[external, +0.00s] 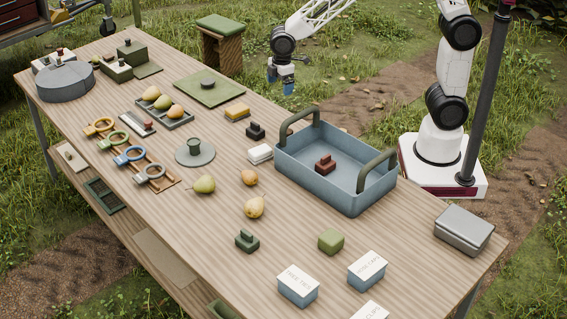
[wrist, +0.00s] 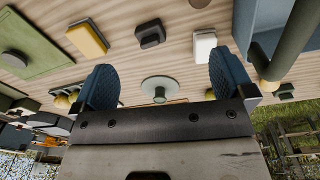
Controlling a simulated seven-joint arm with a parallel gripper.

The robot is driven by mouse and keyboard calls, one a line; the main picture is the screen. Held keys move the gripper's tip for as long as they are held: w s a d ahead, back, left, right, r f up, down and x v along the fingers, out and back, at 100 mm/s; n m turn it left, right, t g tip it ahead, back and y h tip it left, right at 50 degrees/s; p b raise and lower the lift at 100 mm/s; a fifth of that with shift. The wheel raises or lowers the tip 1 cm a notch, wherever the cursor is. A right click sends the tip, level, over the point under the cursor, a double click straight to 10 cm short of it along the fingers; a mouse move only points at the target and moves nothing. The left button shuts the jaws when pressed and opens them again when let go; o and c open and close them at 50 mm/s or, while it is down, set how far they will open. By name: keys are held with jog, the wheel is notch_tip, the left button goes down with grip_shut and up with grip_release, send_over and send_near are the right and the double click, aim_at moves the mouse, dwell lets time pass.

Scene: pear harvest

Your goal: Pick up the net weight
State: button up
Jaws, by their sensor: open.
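No label marks the net weight, so I cannot tell for sure which piece it is. Several small knobbed blocks could fit: a black one (external: 255,131) near the table's far edge, a dark green one (external: 247,240) nearer the front, and a red-brown one (external: 325,164) inside the blue crate. The black block also shows in the wrist view (wrist: 150,34), beyond my fingers. My gripper (external: 288,86) hangs past the table's far edge, apart from all the pieces. Its blue fingers (wrist: 164,85) are wide apart with nothing between them.
The blue crate (external: 350,195) with raised green handles stands right of the black block. A yellow block (external: 237,112) and a white block (external: 260,154) flank it. Pears, a grey disc (external: 195,158) and labelled boxes (external: 298,287) lie around. A grey tin (external: 463,230) sits far right.

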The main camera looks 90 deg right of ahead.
aim_at(255, 123)
jog(key=w+f, duration=0.3)
jog(key=f, duration=0.1)
jog(key=w+a+f+n, duration=0.1)
jog(key=w+f, duration=0.2)
jog(key=w+f+n, duration=0.1)
jog(key=w+f, duration=0.2)
jog(key=f, duration=0.1)
jog(key=shift+w+a+f+g, duration=0.2)
jog(key=shift+w+f+g, duration=0.05)
jog(key=shift+f+g, duration=0.05)
jog(key=shift+f, duration=1.3)
jog(key=shift+f, duration=2.6)
jog(key=shift+c, duration=0.3)
